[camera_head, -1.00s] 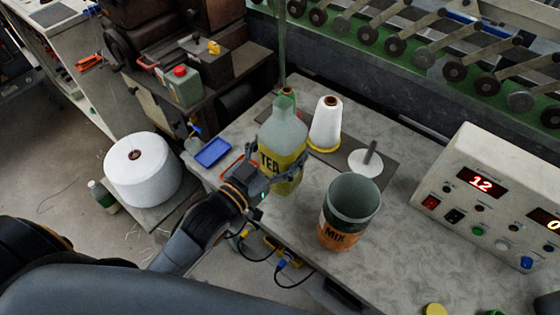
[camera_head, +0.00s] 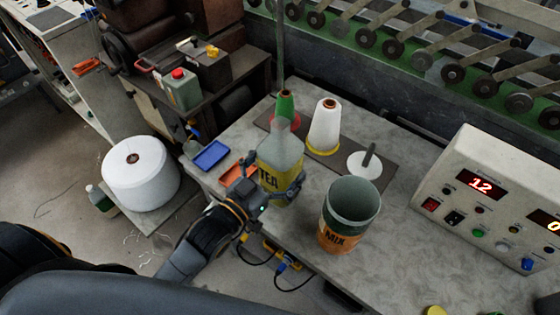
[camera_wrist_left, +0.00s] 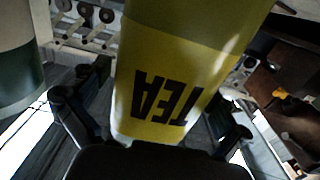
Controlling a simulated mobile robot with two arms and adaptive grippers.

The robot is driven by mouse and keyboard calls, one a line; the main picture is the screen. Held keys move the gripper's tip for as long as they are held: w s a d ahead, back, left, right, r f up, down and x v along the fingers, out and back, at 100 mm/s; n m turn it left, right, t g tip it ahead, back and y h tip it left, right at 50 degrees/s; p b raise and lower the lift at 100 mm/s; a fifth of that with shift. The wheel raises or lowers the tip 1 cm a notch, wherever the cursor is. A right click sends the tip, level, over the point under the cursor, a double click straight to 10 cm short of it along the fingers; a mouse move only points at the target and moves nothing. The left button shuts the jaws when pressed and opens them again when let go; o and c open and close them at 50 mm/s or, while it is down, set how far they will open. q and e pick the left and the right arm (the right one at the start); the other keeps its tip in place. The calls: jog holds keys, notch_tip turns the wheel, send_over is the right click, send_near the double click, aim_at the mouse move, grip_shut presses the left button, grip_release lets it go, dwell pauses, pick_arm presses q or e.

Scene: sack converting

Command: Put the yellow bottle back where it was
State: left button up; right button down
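The yellow-labelled TEA bottle (camera_head: 279,172), with a clear grey-green top, is upright near the front left edge of the worktop. My left gripper (camera_head: 272,187) comes in from the left and is shut around its lower body. In the left wrist view the bottle (camera_wrist_left: 178,75) fills the middle between the two fingers (camera_wrist_left: 155,125), its lettering upside down. I cannot tell whether its base touches the worktop. My right gripper is not in view.
The open MIX tub (camera_head: 338,234) stands close right of the bottle. Behind are a green cone (camera_head: 285,106), a white cone (camera_head: 325,127) and a white disc with a peg (camera_head: 364,165). Blue (camera_head: 211,155) and orange (camera_head: 236,172) trays lie left. A control box (camera_head: 490,205) stands right.

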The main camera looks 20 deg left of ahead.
pick_arm(q)
jog(key=shift+s+r, duration=0.1)
jog(key=shift+r, duration=0.05)
jog(key=b+v, duration=0.2)
jog(key=v, duration=0.9)
jog(key=shift+s+a, duration=0.15)
jog(key=shift+s, duration=0.25)
jog(key=shift+w, duration=0.1)
